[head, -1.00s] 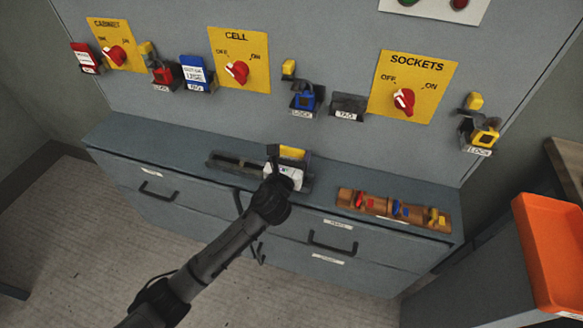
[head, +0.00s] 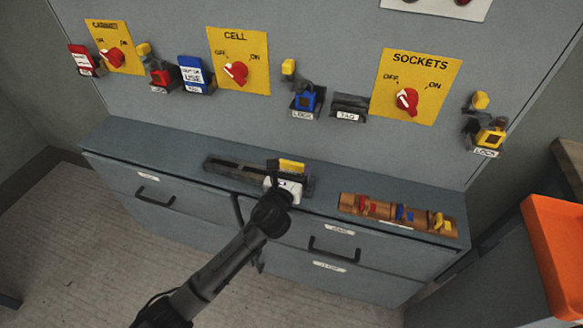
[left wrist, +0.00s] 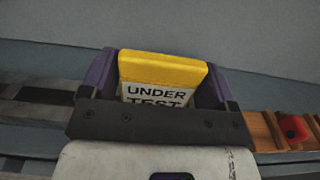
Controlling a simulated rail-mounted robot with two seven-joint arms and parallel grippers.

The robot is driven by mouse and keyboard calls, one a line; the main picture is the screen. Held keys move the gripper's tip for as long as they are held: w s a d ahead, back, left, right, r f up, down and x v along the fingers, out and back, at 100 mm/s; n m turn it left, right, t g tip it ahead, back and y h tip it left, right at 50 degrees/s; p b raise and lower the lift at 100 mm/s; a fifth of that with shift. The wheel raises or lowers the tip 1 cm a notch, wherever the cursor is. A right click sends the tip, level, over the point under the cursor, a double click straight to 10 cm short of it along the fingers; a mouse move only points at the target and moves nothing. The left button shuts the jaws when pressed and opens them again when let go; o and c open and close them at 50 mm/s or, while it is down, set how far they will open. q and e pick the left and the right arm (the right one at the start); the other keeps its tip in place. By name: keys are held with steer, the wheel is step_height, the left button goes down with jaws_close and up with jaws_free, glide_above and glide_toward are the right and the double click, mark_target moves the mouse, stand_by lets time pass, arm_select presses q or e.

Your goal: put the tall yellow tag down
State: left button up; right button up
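The tall yellow tag (head: 291,165) is at my left gripper, low over the top of the grey cabinet. In the left wrist view the tag (left wrist: 163,70) has a yellow top and a white face reading "UNDER TEST". My left gripper (head: 287,177) has one finger at each side edge of the tag, with no clear gap, so it appears shut on it. In the left wrist view the gripper (left wrist: 162,82) hides the tag's lower part. I cannot tell whether the tag's bottom touches the surface beneath. My right gripper is out of view.
A dark slotted holder (head: 230,170) lies on the cabinet top (head: 130,140), extending behind the gripper. A wooden rack (head: 385,210) with red, blue and yellow pieces is to its right. Switch panels, locks and tag holders line the upright panel behind. An orange tray (head: 555,245) stands far right.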

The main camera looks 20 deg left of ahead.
arm_select(q)
steer(key=o, duration=0.3)
steer(key=shift+r, duration=0.2)
steer(key=s+p, duration=0.4)
steer(key=s, duration=0.8)
steer(key=shift+d, duration=0.35)
